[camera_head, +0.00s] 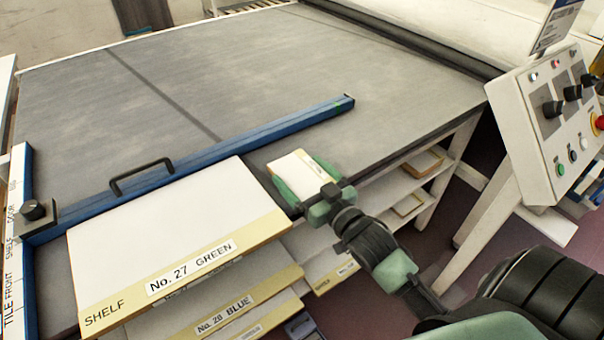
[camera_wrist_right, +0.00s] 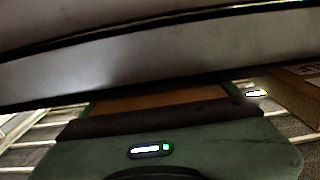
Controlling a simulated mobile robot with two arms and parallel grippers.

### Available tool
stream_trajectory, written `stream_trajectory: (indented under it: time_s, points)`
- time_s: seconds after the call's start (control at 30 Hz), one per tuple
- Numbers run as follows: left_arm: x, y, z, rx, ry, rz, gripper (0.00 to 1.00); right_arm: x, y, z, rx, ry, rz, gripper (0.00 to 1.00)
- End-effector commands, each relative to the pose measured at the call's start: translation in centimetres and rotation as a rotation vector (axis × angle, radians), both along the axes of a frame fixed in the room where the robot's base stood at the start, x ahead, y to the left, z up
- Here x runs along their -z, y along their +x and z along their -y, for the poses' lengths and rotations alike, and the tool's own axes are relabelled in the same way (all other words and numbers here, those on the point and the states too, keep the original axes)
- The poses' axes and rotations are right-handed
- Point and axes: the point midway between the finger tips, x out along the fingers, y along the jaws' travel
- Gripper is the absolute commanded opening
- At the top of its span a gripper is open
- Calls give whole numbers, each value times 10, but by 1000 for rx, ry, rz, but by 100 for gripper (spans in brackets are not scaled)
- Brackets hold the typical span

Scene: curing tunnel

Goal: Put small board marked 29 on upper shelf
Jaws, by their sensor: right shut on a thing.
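In the head view my right gripper (camera_head: 305,178) is shut on a small pale board (camera_head: 301,168) with a tan edge. It holds the board by the table's front edge, right of the large white board labelled No. 27 GREEN (camera_head: 175,225). No number is readable on the held board. Under the table, right of my gripper, an upper shelf (camera_head: 392,183) carries a small brown-edged board (camera_head: 424,163) at its far end. In the right wrist view a green finger (camera_wrist_right: 190,145) fills the lower part; a brown surface shows behind it. My left gripper is not in view.
A blue bar with a black handle (camera_head: 142,178) lies across the grey table (camera_head: 245,75). Boards labelled No. 28 BLUE (camera_head: 225,313) jut out below No. 27. A lower shelf holds another small board (camera_head: 408,204). A control box (camera_head: 560,120) and white leg stand at right.

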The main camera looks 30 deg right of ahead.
Motion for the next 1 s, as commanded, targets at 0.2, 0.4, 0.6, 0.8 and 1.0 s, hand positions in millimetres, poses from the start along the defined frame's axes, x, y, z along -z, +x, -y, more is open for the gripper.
stream_trajectory:
  time_s: [0.2, 0.4, 0.6, 0.8, 1.0]
  points:
    - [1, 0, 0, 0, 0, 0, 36, 2, 0, 0, 0, 0, 0, 100]
    - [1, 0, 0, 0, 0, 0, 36, 2, 0, 0, 0, 0, 0, 100]
    - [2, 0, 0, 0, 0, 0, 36, 1, -13, 1, 0, 0, -3, 100]
    - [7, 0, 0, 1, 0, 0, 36, 3, -53, 4, 1, 0, -5, 100]
    - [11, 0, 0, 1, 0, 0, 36, 2, -91, 7, 0, 1, -4, 100]
